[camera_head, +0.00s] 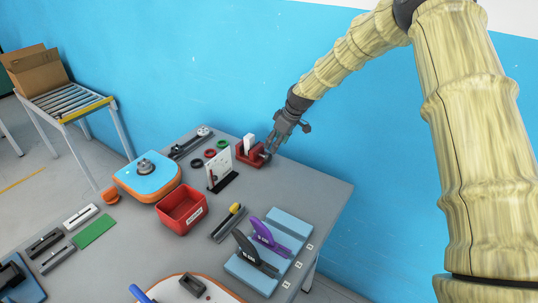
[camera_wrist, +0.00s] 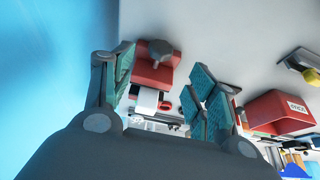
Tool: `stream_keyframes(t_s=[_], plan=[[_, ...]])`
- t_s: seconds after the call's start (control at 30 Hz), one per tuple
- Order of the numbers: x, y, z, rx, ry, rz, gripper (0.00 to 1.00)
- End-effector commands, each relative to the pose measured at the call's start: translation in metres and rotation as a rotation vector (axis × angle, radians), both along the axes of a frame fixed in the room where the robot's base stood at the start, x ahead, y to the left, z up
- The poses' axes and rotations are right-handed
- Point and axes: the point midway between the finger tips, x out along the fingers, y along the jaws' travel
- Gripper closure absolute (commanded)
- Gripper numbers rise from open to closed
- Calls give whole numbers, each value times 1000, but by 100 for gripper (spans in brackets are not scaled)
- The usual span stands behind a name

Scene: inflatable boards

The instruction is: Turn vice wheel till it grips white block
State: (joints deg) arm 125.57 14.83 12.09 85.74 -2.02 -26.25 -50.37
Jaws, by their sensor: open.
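The red vice (camera_head: 245,160) stands near the table's back edge by the blue wall, with the white block (camera_head: 249,140) upright in it. In the wrist view the vice (camera_wrist: 150,76) shows between my fingers, with its dark grey wheel (camera_wrist: 160,53) on the near side and the white block (camera_wrist: 147,101) beyond. My gripper (camera_head: 270,149) is open beside the wheel end of the vice; it also shows in the wrist view (camera_wrist: 168,68). I cannot tell whether a finger touches the wheel. Whether the jaws touch the block is unclear.
A white upright panel (camera_head: 219,168) stands just in front of the vice. Green, red and black rings (camera_head: 210,153) lie to its left. A red bin (camera_head: 181,209) and a blue-topped board (camera_head: 147,177) stand further left. The table (camera_head: 307,190) is clear to the right of the vice.

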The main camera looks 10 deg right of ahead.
Motion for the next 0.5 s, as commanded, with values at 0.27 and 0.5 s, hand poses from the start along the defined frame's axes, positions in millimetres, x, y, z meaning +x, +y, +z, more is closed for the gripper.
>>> stream_keyframes(t_s=[0.27,0.5], plan=[[9,9,-31,1,2,0,42],[16,17,-57,0,3,1,42]])
